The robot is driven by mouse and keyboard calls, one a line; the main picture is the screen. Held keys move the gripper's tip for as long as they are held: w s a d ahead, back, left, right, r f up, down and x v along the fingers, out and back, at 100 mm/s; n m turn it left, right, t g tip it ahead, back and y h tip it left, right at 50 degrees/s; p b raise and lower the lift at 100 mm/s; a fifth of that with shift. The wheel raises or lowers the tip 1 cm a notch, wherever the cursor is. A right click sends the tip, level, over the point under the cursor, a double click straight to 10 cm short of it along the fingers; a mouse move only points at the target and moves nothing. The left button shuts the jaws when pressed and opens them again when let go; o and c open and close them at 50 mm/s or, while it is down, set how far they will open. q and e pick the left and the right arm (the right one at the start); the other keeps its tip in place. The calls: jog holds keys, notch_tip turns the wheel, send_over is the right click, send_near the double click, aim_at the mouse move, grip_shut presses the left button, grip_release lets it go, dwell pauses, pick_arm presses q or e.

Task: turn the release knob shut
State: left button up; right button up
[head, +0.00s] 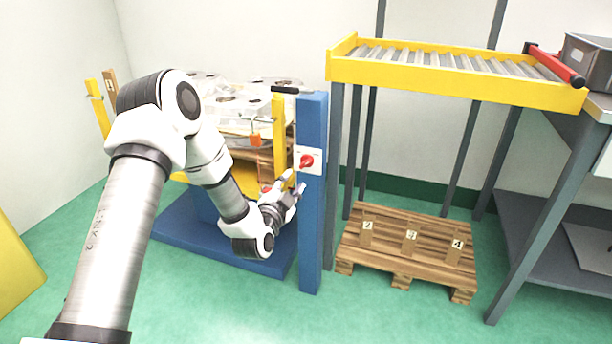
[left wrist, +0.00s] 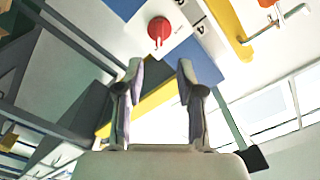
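The red release knob (head: 306,161) sits on a white plate on the front of a blue post (head: 312,240). In the left wrist view the knob (left wrist: 159,28) is ahead of the fingers, near the top middle, with its pointer toward the bottom of the picture. Marks on its plate are too small to read. My left gripper (head: 296,188) is just below and left of the knob in the head view. Its two fingers (left wrist: 160,72) are apart with nothing between them, and they do not touch the knob. My right gripper is not in view.
A blue and yellow stand (head: 225,240) holds pale castings (head: 240,105) behind my left arm. A yellow roller conveyor (head: 450,75) with a red bar (head: 556,66) stands right of the post. A wooden pallet (head: 400,250) with numbered blocks lies below. Green floor is free in front.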

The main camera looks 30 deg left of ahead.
aim_at(305, 165)
pick_arm(q)
jog(key=b+x, duration=0.2)
jog(key=x, duration=0.6)
jog(key=shift+w+f, duration=0.15)
jog(key=shift+w, duration=0.2)
jog(key=shift+w+a, duration=0.1)
jog(key=shift+w, duration=0.2)
grip_shut()
